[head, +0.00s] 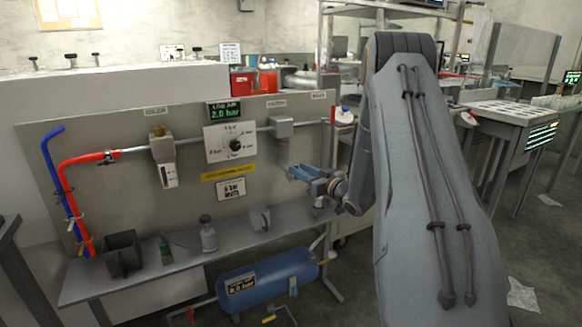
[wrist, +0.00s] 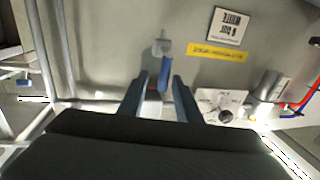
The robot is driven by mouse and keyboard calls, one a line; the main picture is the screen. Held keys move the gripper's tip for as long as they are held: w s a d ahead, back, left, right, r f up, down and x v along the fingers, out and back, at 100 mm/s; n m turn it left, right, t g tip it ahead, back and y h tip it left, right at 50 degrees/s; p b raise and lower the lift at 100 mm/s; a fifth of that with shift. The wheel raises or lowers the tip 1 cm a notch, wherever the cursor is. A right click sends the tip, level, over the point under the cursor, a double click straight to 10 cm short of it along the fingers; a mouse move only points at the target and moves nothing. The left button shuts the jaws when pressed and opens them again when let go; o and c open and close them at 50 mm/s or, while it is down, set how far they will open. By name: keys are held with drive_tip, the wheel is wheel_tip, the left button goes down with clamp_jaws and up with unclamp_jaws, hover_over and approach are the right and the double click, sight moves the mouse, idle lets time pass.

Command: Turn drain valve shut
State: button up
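In the wrist view a blue lever handle (wrist: 164,78) hangs from a small grey fitting (wrist: 161,47) on the panel. No label on it is readable, so I cannot tell for sure that it is the drain valve. My gripper (wrist: 160,76) is open, with its two fingers on either side of the lever in the picture. I cannot tell whether they touch it. In the head view my gripper (head: 291,173) is in front of the panel's right part, and the fitting and lever are not clear behind it. A yellow handle (head: 268,320) shows below the blue tank (head: 266,280).
The grey panel (head: 110,190) carries a dial (head: 235,144), a yellow strip (head: 228,173) and red and blue hoses. My arm hides part of the room at right.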

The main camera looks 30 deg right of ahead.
drive_tip(key=shift+a+x, duration=0.15)
drive_tip(key=shift+x, duration=1.3)
drive_tip(key=shift+a+x, duration=0.15)
drive_tip(key=shift+x, duration=1.3)
drive_tip(key=shift+s, duration=0.1)
clamp_jaws()
drive_tip(key=shift+d, duration=0.15)
